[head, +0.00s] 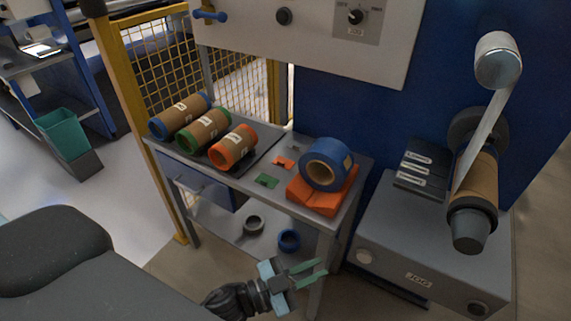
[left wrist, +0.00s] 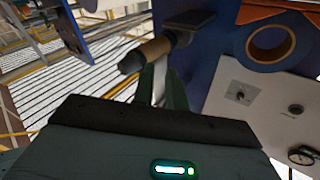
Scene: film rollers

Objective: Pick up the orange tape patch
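The orange tape patch (head: 283,162) is a small flat piece on the grey table top in the head view. It lies between the orange-ended roller and the blue tape roll. A green patch (head: 267,181) lies just in front of it. My left gripper (head: 322,269) is in front of the table at the bottom of the head view, well apart from the patch. Its two green fingers are spread with nothing between them. The fingers also show in the left wrist view (left wrist: 162,88), where I cannot make out the patch. My right gripper is not in view.
Rollers with blue, green and orange ends (head: 205,130) lie at the table's left. A blue tape roll (head: 327,164) rests on an orange block (head: 318,197) at the right. A machine labelled JOG (head: 400,250) stands further right. Two rings lie on the lower shelf (head: 222,220).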

